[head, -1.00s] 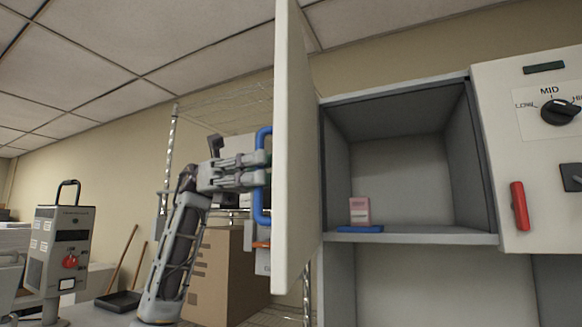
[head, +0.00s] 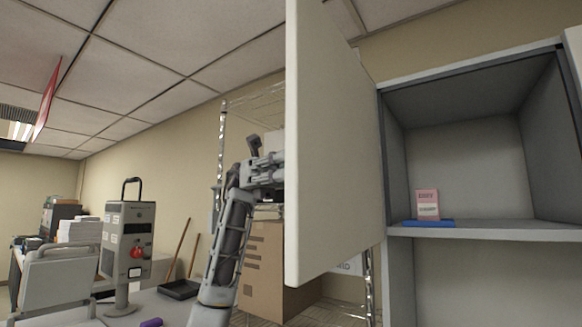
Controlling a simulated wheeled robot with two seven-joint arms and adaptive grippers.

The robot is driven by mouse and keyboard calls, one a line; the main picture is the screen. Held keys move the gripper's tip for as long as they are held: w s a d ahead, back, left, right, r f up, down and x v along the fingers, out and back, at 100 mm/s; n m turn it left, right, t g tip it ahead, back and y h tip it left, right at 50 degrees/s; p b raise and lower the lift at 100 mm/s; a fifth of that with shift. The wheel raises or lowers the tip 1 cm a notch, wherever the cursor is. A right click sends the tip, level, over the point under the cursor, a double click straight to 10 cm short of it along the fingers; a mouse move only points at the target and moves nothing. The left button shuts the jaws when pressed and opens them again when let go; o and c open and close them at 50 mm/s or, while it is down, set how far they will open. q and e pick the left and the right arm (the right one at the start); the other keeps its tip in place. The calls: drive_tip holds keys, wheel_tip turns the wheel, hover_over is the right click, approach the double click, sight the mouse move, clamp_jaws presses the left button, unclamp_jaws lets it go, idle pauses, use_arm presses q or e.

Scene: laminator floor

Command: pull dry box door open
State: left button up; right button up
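The dry box door (head: 335,150) stands swung wide open, its broad inner face toward me. The dry box (head: 470,160) is open at the right, with a pink carton (head: 427,204) on a blue base (head: 428,223) inside it. My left gripper (head: 280,172) is at the door's outer side, near its left edge. Its fingertips and the blue door handle are hidden behind the door, so I cannot see whether it grips the handle. My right gripper is not in view.
A wire rack (head: 222,135) and a cardboard box (head: 262,262) stand behind the door. A grey device with a red knob (head: 128,240) stands on the left. A black dustpan (head: 180,289) and a purple object (head: 151,323) are lower left.

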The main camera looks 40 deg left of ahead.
use_arm(q)
drive_tip(key=o, duration=0.5)
drive_tip(key=shift+d, duration=0.1)
drive_tip(key=v, duration=1.2)
drive_tip(key=shift+w, duration=0.1)
idle(0.9)
